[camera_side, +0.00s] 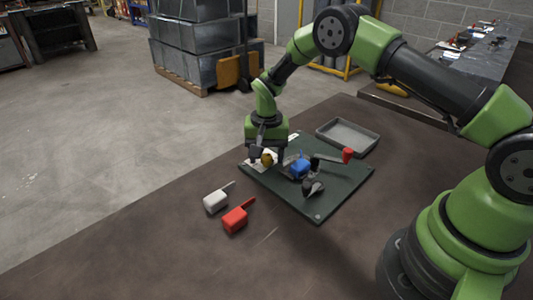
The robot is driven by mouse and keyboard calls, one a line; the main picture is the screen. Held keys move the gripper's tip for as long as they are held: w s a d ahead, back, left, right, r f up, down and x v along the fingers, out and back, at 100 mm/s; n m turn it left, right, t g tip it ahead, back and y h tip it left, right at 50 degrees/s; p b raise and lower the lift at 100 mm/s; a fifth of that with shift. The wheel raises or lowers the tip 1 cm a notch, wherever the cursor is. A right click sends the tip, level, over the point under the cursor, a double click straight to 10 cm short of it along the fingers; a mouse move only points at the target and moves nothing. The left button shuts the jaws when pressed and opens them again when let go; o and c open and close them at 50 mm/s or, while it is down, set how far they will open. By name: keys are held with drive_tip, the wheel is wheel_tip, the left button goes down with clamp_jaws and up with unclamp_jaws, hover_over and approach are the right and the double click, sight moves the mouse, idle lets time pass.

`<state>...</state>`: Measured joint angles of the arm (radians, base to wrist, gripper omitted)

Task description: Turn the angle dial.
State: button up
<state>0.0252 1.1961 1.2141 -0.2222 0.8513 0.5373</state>
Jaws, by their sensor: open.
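The angle dial appears to be the small yellow-brown knob (267,159) on a white plate at the left part of the dark green board (335,193). My gripper (265,154) is right at the knob, pointing down, with its jaws open. At this size I cannot tell whether the fingers touch the knob. The gripper hides part of the white plate and of the knob. Any markings on the dial are too small to read.
The table's left front is clear.

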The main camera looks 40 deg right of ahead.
drive_tip(key=c, duration=0.9)
drive_tip(key=shift+n, duration=0.3)
drive_tip(key=n, duration=1.3)
drive_tip(key=shift+n, duration=2.1)
